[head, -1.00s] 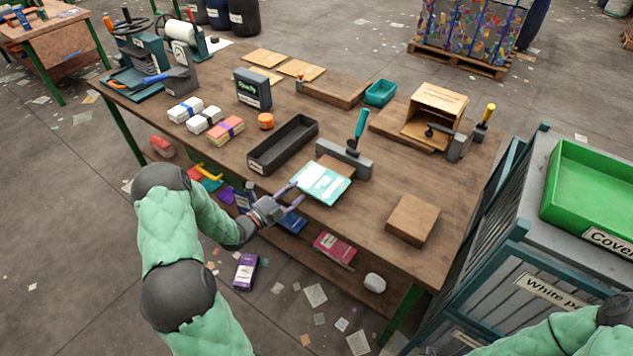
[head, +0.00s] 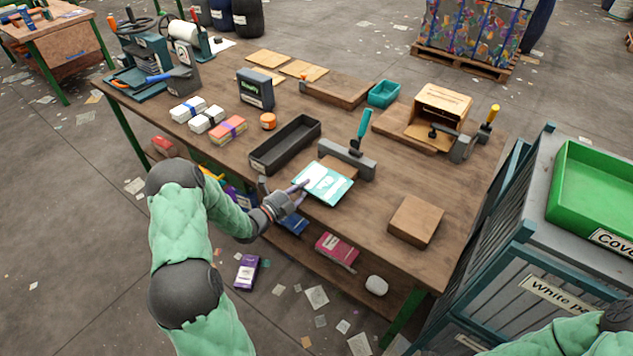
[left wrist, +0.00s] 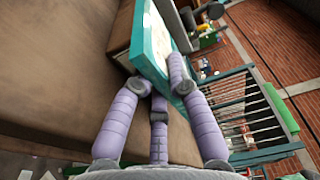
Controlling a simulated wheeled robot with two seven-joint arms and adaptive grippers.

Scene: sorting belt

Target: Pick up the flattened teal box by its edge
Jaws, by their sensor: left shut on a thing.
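The flattened teal box (head: 326,184) lies near the front edge of the workbench, its white and teal printed face up. Its far side seems to rest against a small brown block by the grey clamp bar. My left gripper (head: 300,188) is at the box's near left edge, shut on it. In the left wrist view the purple fingers (left wrist: 160,88) close on the edge of the teal box (left wrist: 152,40), one on each side. My right gripper is out of view; only part of my right arm shows at the lower right.
A grey bar with a teal-handled tool (head: 350,155) stands just behind the box. A black tray (head: 285,145) lies to its left, and a brown cardboard block (head: 415,220) to its right. Bench surface between box and block is clear. A green bin (head: 595,195) stands farther right.

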